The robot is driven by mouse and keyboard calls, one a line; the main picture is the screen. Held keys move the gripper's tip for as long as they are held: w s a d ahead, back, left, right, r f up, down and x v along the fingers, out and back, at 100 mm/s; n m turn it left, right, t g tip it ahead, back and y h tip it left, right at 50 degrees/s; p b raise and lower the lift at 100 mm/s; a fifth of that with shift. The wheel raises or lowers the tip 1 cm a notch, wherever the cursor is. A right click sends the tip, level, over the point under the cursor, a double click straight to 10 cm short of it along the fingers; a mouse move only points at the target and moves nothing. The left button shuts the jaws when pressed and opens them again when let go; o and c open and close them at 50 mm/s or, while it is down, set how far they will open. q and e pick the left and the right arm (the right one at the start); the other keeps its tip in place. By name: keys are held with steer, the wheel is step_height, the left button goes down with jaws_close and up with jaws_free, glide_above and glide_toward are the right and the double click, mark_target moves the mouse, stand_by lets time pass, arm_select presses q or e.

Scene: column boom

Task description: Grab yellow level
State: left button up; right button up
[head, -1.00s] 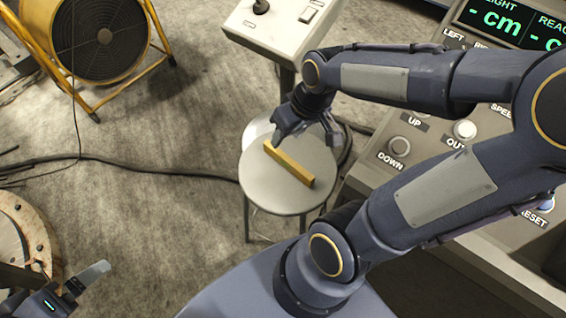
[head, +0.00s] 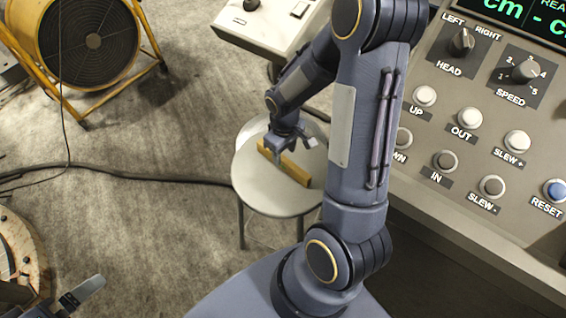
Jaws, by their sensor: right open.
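The yellow level (head: 292,170) is a short yellow bar lying on the round grey stool (head: 250,191). My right gripper (head: 290,152) is open above the bar's far left part, with its fingers close to the bar. I cannot tell whether a finger touches it. My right arm crosses the picture from the bottom and hides part of the stool's right side. My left gripper (head: 82,294) shows only partly at the bottom left corner, far from the stool. Its jaw state is unclear.
A control panel (head: 470,130) with knobs and buttons fills the right. A grey console with a small joystick (head: 251,5) stands behind the stool. A yellow fan (head: 88,45) is at the top left, a wooden spool (head: 22,250) at the lower left. A black cable (head: 150,176) crosses the floor.

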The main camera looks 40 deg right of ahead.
mark_target(283, 158)
step_height(283, 158, down, 3)
steer(key=shift+a+f, duration=0.15)
steer(key=shift+f, duration=0.05)
steer(key=shift+w, duration=0.1)
steer(key=shift+c, duration=0.2)
jaws_close()
